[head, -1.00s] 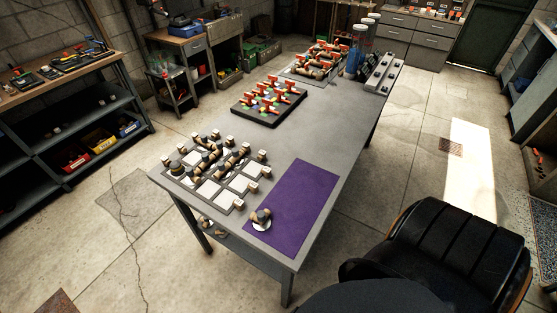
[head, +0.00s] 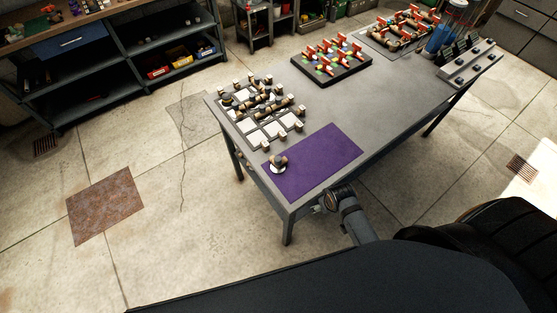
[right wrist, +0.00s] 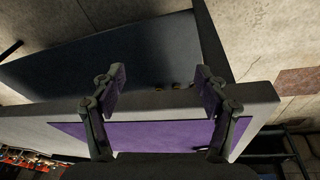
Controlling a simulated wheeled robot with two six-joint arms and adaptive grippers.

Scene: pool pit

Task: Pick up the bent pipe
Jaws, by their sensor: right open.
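A small brown and dark fitting on a white disc (head: 278,168), which looks like a bent pipe, sits at the near left corner of the purple mat (head: 325,152). Several similar brown and dark pieces lie on the white-squared board (head: 284,129) beside the mat. Their exact shapes are too small to tell. My right gripper (right wrist: 160,88) is open and empty in the right wrist view, at the table's edge with the purple mat behind its fingers. The fitting is not clear in that view. My left gripper is not in view.
The grey table (head: 340,103) also bears a dark tray of red-handled parts (head: 331,58), a further tray of red parts and a rack (head: 468,64). Bare tabletop lies between the trays and the mat. A black chair (head: 510,225) stands at the lower right.

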